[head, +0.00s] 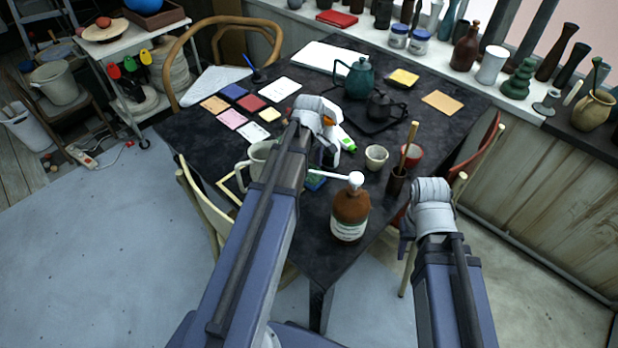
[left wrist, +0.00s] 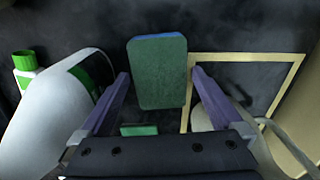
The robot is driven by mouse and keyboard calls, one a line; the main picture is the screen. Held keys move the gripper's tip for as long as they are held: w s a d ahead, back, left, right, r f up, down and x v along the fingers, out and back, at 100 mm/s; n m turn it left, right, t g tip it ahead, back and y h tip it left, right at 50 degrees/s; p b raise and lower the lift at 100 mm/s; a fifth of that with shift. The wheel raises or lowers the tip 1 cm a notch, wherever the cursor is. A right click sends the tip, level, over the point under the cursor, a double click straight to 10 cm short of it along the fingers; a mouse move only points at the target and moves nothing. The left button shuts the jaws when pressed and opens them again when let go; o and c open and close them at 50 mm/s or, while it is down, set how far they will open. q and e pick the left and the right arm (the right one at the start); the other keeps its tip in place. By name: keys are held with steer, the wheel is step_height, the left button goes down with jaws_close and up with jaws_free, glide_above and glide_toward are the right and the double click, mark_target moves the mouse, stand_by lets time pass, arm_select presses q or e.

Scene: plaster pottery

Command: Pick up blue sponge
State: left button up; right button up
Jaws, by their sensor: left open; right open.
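The sponge (left wrist: 158,72), with a green broad face and a blue edge, lies on the dark table in the left wrist view. In the head view a small blue and green part of it (head: 316,182) shows beside my left arm, which hides the rest. My left gripper (left wrist: 160,76) is open and empty; in the left wrist view its two fingers stand on either side of the sponge, and contact cannot be told. In the head view this gripper is mostly hidden by its own arm. My right gripper (head: 405,238) is open, beside the table's right front edge.
A brown bottle (head: 350,212) stands near the table's front corner. Another small green thing (left wrist: 138,130) lies nearer the gripper base.

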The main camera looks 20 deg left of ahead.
arm_select(q)
steer(key=shift+c, duration=0.2)
steer(key=c, duration=1.1)
steer(key=shift+r, duration=0.15)
step_height(320, 180, up, 10)
steer(key=p, duration=1)
steer(key=o, duration=0.7)
steer(key=shift+c, duration=0.2)
steer(key=c, duration=0.6)
steer(key=shift+o, duration=0.2)
